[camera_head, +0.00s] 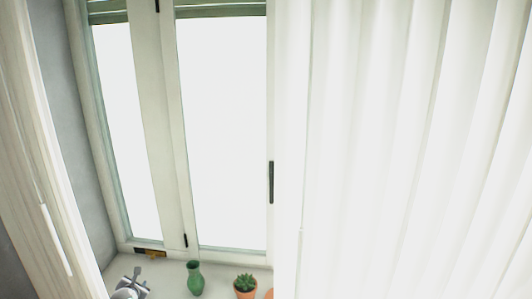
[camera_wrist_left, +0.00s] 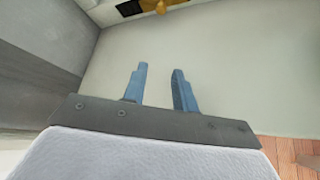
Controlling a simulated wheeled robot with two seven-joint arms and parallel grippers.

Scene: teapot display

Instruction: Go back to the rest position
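My left gripper (camera_head: 141,278) shows small at the bottom left of the head view, over the windowsill (camera_head: 172,275). In the left wrist view my left gripper (camera_wrist_left: 160,69) has its two blue fingers apart with nothing between them. A pale flat surface lies beyond the fingers. My right gripper is in neither view. No teapot can be made out.
A green vase (camera_head: 195,279) and a succulent in an orange pot (camera_head: 246,287) stand on the sill right of my left gripper. A small dark and yellow-brown object (camera_head: 152,253) lies at the window frame. White curtains (camera_head: 400,150) cover the right.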

